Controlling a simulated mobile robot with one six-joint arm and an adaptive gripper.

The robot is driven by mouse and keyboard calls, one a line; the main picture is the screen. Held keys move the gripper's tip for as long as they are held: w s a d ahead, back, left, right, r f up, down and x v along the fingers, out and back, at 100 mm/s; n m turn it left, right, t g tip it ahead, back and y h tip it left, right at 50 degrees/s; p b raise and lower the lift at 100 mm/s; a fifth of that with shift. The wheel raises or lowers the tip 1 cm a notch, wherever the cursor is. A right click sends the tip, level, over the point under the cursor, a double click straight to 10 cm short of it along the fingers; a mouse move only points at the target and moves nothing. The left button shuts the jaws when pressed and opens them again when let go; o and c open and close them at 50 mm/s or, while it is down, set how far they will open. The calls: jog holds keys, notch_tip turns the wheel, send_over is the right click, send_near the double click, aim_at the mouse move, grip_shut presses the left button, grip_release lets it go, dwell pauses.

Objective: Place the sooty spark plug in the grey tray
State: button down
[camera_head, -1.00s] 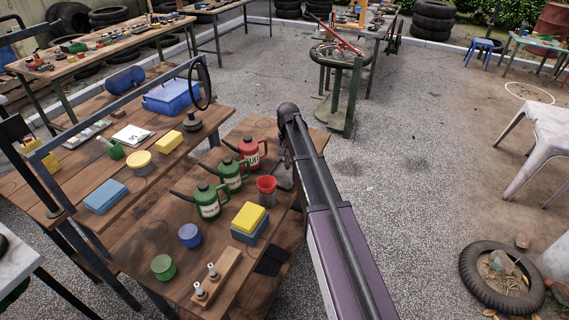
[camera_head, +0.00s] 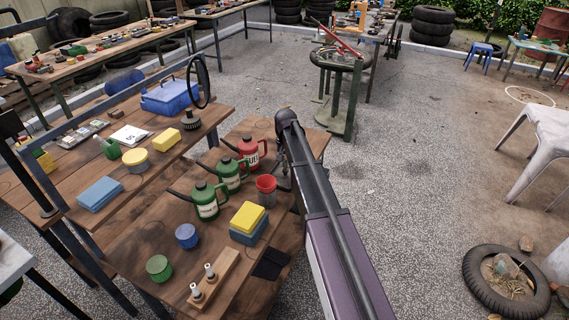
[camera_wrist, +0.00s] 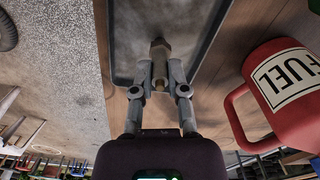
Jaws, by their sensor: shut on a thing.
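In the wrist view my gripper (camera_wrist: 160,75) is shut on a dark, brownish spark plug (camera_wrist: 159,55), held between the fingertips. The grey tray (camera_wrist: 112,60) is behind the plug in that view, with its dark rim running around it. The plug overlaps the tray floor in the picture; I cannot tell whether it touches it. In the head view my gripper (camera_head: 283,180) is small and partly hidden by my arm, and the held plug and the tray cannot be made out there.
A red fuel can (camera_wrist: 290,90) stands close beside my gripper; it also shows in the head view (camera_head: 250,152).

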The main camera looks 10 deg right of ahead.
jog(key=shift+f, duration=0.2)
jog(key=c, duration=0.6)
grip_release()
jog(key=shift+c, duration=0.2)
jog(key=shift+r, duration=0.15)
notch_tip(320, 180, up, 12)
jog(key=p, duration=1.2)
jog(key=s+n, duration=0.4)
jog(key=s, duration=2.5)
jog(key=shift+s+a, duration=0.15)
jog(key=shift+s, duration=0.1)
